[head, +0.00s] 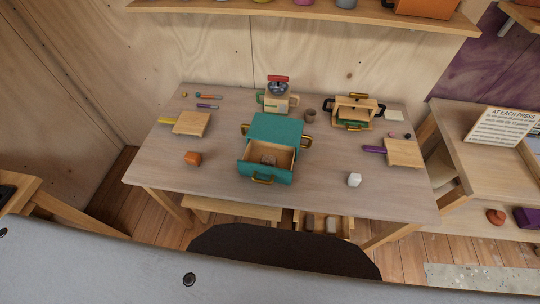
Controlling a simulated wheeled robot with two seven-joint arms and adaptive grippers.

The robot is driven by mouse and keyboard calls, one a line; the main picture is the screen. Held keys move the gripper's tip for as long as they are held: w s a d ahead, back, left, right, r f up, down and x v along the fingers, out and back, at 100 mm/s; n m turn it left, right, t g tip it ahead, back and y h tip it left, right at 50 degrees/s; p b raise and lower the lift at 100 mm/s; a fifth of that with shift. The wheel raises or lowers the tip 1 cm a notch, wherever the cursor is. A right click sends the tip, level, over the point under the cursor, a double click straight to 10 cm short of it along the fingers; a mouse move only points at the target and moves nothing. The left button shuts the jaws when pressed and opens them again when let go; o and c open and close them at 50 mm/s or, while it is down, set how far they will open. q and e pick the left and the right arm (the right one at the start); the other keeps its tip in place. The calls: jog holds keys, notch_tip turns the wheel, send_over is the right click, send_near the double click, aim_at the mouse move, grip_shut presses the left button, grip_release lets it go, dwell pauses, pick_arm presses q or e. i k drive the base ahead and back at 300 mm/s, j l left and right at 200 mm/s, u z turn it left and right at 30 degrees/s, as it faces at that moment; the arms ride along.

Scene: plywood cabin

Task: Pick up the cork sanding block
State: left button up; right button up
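A teal box (276,128) stands in the middle of the wooden table, with its front drawer (246,168) pulled open. A small brownish block (268,160) lies in the drawer; it may be the cork sanding block, but it is too small to be sure. A grey-brown block (310,222) and another block (331,224) lie in a wooden tray below the table's front edge. I cannot tell whether either is cork. Neither of my grippers is in view.
An orange block (192,158) and a white block (354,180) sit on the table (220,185). Paddle-like boards (192,123) (404,153) lie left and right. A small press (278,100), a brown cup (310,115) and a wooden device (353,111) stand behind.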

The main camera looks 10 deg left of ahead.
aim_at(266, 160)
jog(key=l+u, duration=0.1)
jog(key=l, duration=0.4)
jog(key=l+u, duration=0.1)
jog(key=l, duration=0.45)
jog(key=k+l, duration=0.15)
jog(key=l, duration=0.35)
jog(key=l+u, duration=0.15)
jog(key=l, duration=0.35)
jog(key=k+l+u, duration=0.1)
jog(key=l, duration=0.4)
jog(key=k+l+u, duration=0.1)
jog(key=l, duration=0.4)
